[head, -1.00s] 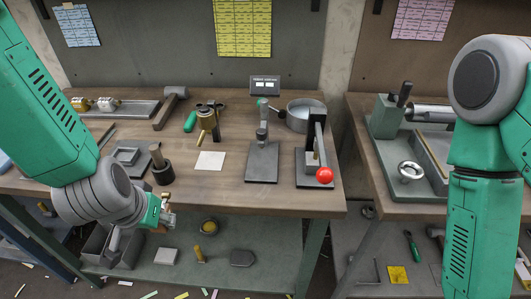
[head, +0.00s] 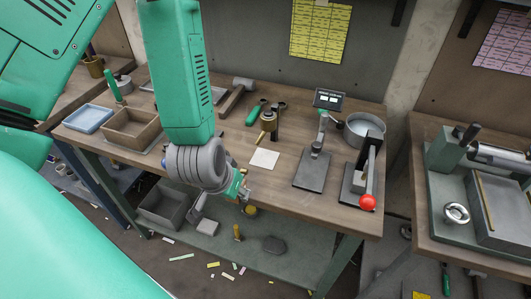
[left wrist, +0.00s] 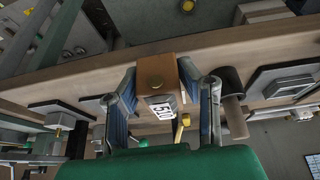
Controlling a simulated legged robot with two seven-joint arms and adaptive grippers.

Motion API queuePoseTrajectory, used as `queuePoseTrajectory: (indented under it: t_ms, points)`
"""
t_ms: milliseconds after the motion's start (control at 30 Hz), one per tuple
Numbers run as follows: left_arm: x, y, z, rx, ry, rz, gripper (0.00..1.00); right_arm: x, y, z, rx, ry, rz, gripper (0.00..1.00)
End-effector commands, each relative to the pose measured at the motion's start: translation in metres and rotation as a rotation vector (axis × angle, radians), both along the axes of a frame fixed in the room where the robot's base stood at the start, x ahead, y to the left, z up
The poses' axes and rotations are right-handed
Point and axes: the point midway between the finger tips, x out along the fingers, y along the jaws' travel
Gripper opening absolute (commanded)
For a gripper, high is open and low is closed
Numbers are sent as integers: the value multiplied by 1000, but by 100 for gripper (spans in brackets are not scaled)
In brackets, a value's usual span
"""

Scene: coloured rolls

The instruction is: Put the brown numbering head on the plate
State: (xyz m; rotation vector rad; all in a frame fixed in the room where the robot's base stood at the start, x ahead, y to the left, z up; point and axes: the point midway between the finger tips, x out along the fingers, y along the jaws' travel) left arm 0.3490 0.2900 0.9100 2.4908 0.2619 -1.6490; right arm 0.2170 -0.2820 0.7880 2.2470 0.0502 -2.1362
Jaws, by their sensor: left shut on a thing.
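The brown numbering head (left wrist: 157,72) is a brown block with a white number label, held between the fingers of my left gripper (left wrist: 160,85) in the left wrist view. In the head view my left gripper (head: 243,192) is just off the front edge of the wooden bench; the block is too small to make out there. A flat pale square plate (head: 264,159) lies on the bench, beyond and right of that gripper. A dark base plate (head: 311,172) carries an upright stand farther right. I cannot tell which the task means. My right gripper is out of view.
A press with a red knob (head: 367,202) and a round grey pan (head: 365,130) stand at the bench's right end. A dark post tool (head: 270,122) stands behind the pale plate. A brown tray (head: 131,129) sits at left. A lower shelf (head: 300,260) holds loose parts.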

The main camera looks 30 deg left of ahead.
Motion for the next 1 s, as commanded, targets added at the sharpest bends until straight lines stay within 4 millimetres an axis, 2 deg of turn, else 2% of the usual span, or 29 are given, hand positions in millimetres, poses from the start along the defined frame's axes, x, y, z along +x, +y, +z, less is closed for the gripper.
queuePoseTrajectory:
  t_ms: [33, 167, 233, 500, 600, 867, 1000]
  points:
    - [7, 1, -7, 2, -8, -1, 0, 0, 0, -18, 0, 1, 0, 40]
    - [17, 2, -6, -2, -10, 2, 0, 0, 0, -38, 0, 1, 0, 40]
    - [36, 6, 0, -2, -7, 3, 0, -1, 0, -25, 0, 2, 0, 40]
    - [101, 16, 2, 0, -5, 1, 0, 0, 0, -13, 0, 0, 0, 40]
    - [119, 19, 2, -1, -4, 0, 0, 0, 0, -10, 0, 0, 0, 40]
    - [142, 23, 1, -1, -3, -1, 0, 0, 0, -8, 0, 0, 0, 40]
    - [166, 27, 1, 0, -4, 1, 0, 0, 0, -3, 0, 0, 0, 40]
